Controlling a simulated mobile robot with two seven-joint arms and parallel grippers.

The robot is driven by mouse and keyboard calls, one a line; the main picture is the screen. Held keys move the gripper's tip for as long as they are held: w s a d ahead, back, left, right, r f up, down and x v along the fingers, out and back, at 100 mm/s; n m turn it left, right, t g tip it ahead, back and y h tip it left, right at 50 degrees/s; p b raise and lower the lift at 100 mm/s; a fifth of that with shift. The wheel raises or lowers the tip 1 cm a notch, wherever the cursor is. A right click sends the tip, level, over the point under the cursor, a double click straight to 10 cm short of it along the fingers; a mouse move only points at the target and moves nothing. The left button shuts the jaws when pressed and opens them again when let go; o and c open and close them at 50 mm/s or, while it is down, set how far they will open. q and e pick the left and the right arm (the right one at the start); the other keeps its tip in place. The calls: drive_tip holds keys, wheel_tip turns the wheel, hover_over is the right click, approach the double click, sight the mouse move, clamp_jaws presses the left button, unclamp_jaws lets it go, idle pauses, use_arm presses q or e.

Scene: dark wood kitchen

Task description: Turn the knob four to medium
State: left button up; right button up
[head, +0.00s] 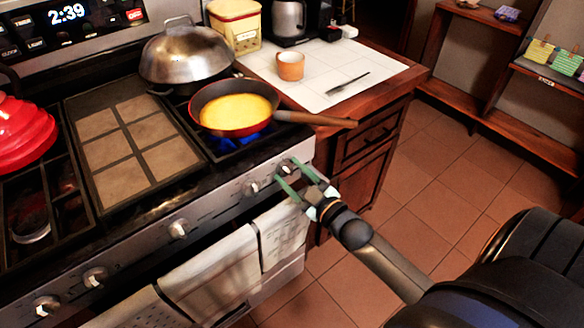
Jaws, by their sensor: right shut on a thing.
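A row of metal knobs runs along the stove's front panel (130,258). My right gripper (286,171) reaches in from the lower right. Its two green fingers are on either side of the rightmost knob (287,164), and it is shut on that knob. Another knob (252,187) sits just left of the fingers, apart from them. Further left are a middle knob (178,229) and two more near the lower left. No labels can be read, so I cannot tell which one is knob four. My left gripper is not in view.
A pan (235,108) with yellow food stands over a blue flame, its wooden handle (315,118) sticking out right above my gripper. A domed lid (186,52) and red pot (22,135) stand on the stove. Towels (210,270) hang below. The floor at right is clear.

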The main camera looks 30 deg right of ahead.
drive_tip(key=n+p, duration=0.1)
drive_tip(key=n, duration=0.4)
drive_tip(key=shift+n+p, duration=0.3)
drive_tip(key=n, duration=0.2)
drive_tip(key=shift+a+f+n, duration=0.1)
drive_tip(key=shift+n, duration=0.3)
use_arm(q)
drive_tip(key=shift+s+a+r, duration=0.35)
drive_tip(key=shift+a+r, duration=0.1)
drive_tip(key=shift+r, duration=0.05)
use_arm(e)
drive_tip(key=shift+f+n, duration=0.1)
drive_tip(key=shift+n, duration=1.7)
drive_tip(key=o, duration=1.4)
drive_tip(key=shift+c, duration=0.2)
